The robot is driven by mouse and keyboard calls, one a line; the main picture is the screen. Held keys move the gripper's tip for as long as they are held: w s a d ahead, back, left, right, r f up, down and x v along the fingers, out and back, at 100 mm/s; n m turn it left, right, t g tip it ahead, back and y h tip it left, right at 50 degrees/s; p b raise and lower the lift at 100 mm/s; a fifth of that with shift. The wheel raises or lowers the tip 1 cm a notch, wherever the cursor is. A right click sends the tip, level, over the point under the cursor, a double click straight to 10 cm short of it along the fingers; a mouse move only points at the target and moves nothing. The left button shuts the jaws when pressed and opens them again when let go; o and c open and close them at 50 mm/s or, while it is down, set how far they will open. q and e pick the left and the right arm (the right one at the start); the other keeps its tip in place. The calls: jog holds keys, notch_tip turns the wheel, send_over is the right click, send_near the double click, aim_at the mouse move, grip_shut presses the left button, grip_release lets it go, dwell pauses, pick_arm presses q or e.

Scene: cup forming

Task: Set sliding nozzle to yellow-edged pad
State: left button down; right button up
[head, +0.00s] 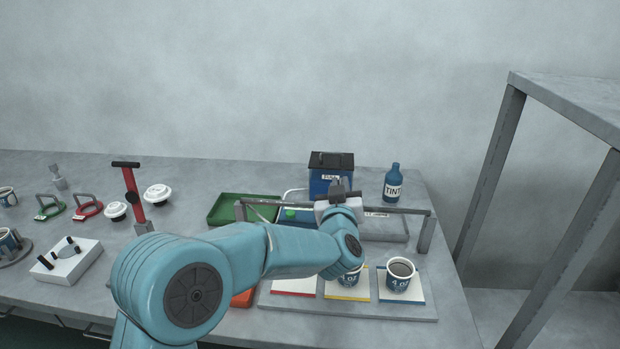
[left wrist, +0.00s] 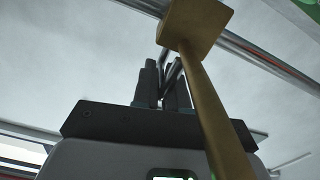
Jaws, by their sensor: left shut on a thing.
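My left gripper (head: 340,192) is at the overhead rail (head: 395,210), shut on part of the sliding nozzle. In the left wrist view the fingers (left wrist: 165,85) are close together, and the nozzle's brass block and tube (left wrist: 195,50) show beside them, under the rail. In the head view my arm hides the nozzle's lower part. The yellow-edged pad (head: 346,299) lies below the gripper, between a red-edged pad (head: 294,293) and a blue-edged pad (head: 402,300). A dark blue cup (head: 349,281) stands on the yellow-edged pad, partly hidden by my wrist.
A filled cup (head: 400,283) stands on the blue-edged pad. A blue box (head: 331,180) and a TINT bottle (head: 393,183) stand behind the rail. A green tray (head: 238,207) is left of it. A red-handled press (head: 133,195) and lids (head: 158,194) are farther left.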

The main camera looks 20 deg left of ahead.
pick_arm(q)
jog(key=shift+w+d, duration=0.2)
jog(key=shift+d, duration=0.5)
jog(key=shift+w+d, duration=0.2)
jog(key=shift+d, duration=0.45)
jog(key=c, duration=1.2)
grip_release()
jog(key=shift+o, duration=0.2)
jog(key=v, duration=1.6)
jog(key=shift+s+b, duration=0.15)
jog(key=shift+b, duration=0.25)
